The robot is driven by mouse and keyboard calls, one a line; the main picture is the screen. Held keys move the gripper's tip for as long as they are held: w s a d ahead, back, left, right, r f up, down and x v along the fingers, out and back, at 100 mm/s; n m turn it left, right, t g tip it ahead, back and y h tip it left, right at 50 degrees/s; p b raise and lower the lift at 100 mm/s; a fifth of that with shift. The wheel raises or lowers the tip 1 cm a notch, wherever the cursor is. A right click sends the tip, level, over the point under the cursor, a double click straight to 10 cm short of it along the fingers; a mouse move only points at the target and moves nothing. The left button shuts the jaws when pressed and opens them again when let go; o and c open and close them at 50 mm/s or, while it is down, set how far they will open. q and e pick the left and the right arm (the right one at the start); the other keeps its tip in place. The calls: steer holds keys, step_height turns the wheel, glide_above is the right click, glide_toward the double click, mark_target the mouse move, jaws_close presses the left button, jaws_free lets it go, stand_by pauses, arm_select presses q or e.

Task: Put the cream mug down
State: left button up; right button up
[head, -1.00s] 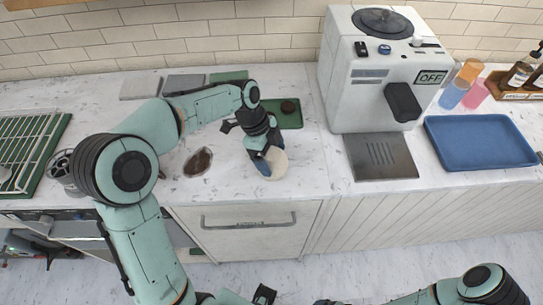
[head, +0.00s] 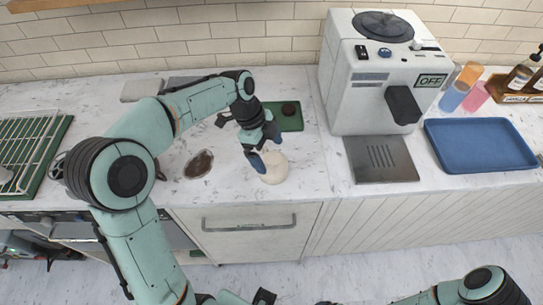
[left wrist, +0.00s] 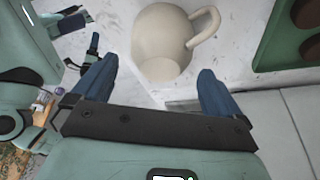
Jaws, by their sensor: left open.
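The cream mug (head: 273,170) is on the white marble counter (head: 318,185) near its front edge, left of the coffee machine. My left gripper (head: 266,149) is open beside it, partly covering it in the head view. In the left wrist view the mug (left wrist: 160,35) lies just beyond the open blue fingertips (left wrist: 157,64), with its handle towards the upper right. The fingers look clear of the mug there. My right gripper is not visible.
A green mat (head: 291,119) with dark round items lies behind the gripper. A brown patch (head: 199,164) is on the counter to the left. The coffee machine (head: 348,105), its metal drip plate (head: 380,160) and a blue tray (head: 480,146) are to the right.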

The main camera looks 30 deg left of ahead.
arm_select(q)
steer(key=p+v, duration=0.1)
steer(key=v, duration=0.7)
steer(key=shift+r, duration=0.1)
